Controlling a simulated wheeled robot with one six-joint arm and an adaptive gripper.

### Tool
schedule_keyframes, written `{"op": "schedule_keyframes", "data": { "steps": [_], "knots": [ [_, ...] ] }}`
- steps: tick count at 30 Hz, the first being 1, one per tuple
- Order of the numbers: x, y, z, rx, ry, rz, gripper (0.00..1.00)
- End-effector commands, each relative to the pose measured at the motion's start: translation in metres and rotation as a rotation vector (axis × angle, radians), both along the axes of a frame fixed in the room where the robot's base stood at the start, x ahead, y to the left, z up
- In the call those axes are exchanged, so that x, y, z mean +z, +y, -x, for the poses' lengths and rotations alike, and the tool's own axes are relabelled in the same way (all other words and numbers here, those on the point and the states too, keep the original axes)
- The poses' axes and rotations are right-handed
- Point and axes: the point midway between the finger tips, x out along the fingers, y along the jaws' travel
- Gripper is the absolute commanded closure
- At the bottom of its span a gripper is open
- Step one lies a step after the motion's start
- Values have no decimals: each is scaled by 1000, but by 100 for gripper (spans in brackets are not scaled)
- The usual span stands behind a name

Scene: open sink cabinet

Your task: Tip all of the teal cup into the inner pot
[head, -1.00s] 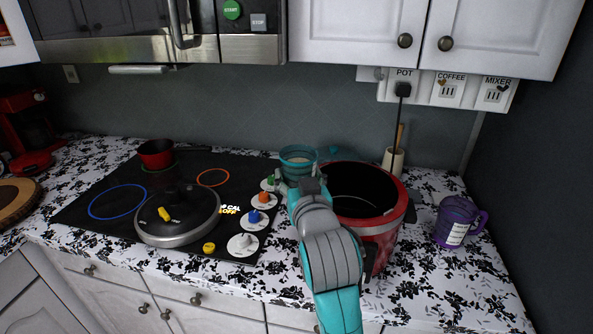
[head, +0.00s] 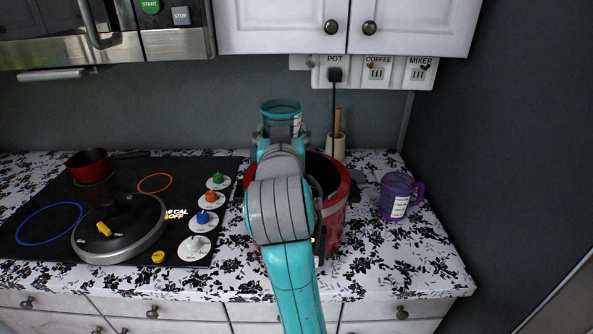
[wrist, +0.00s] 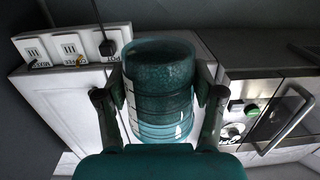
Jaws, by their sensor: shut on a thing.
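The teal cup (head: 281,107) is held up behind the red pot, rim upward and roughly upright in the head view. My gripper (head: 278,132) is shut on it. In the wrist view the translucent cup (wrist: 160,90) sits between the two fingers of my gripper (wrist: 160,100). The red pot (head: 332,215) stands open on the counter. Its dark inner pot (head: 322,170) shows only in part, because my arm covers its left side. The cup appears above rim height, near the pot's back left.
A purple mug (head: 395,198) stands right of the pot. A white holder with a wooden handle (head: 337,146) is behind it. The pot's cord runs up to the socket strip (head: 375,72) under the wall cabinet (head: 400,22). The stove (head: 50,215) with a lidded pan (head: 120,228) lies left.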

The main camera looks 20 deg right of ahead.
Motion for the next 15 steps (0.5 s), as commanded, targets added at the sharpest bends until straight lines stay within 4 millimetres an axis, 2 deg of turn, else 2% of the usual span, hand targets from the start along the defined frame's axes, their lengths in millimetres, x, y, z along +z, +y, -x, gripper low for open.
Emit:
{"op": "schedule_keyframes", "data": {
  "steps": [5, 15],
  "knots": [
    [-6, -34, 0, -93, 1, 2, 74],
    [-17, -116, 10, -334, 0, 2, 74]
  ]
}}
